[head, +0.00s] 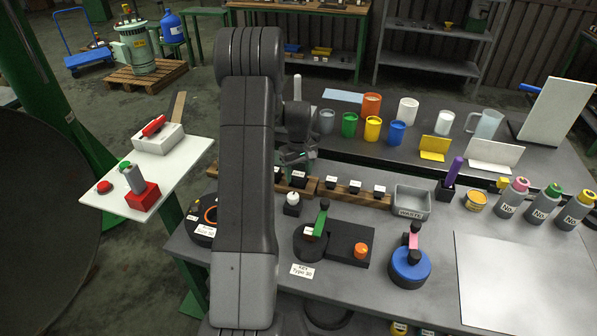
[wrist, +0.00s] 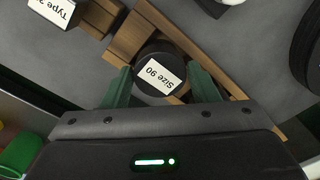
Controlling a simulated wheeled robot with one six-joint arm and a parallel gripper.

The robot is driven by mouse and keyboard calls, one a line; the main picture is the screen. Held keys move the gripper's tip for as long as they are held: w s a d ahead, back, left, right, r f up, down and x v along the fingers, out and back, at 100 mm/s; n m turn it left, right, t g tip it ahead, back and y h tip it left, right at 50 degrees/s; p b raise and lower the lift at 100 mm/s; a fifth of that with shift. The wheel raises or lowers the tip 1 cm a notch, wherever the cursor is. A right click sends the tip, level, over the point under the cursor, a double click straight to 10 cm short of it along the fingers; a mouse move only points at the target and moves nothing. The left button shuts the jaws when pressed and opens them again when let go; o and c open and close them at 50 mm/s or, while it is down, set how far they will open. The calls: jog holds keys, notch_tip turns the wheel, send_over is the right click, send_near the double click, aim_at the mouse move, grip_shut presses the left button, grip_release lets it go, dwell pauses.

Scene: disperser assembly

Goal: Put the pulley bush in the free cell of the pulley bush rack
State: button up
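The pulley bush (wrist: 154,52), a black round piece with a white "Size 90" label, is between the green fingers of my gripper (wrist: 160,75) in the wrist view. Both fingers appear to touch its sides. It is at or just above a wooden rack (wrist: 211,70) that runs diagonally beneath it; I cannot tell whether it rests in a cell. In the head view my gripper (head: 297,158) is over the wooden racks, partly behind my arm. The rack on the right (head: 342,194) holds several labelled black pieces. The bush is not clearly visible there.
A grey "Waste" bin (head: 412,203) stands right of the racks. In front are a black fixture with a green handle (head: 320,222) and a blue round piece (head: 410,268). Coloured cups (head: 373,129) stand behind. A bare light panel (head: 520,280) lies at right.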

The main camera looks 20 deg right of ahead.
aim_at(298, 174)
jog(key=shift+o, duration=1.3)
notch_tip(298, 174, up, 12)
jog(key=b, duration=0.1)
jog(key=shift+r, duration=0.15)
notch_tip(298, 174, down, 12)
jog(key=shift+f+p, duration=0.2)
jog(key=shift+p, duration=0.35)
jog(key=shift+r+b, duration=0.3)
jog(key=shift+r, duration=1.65)
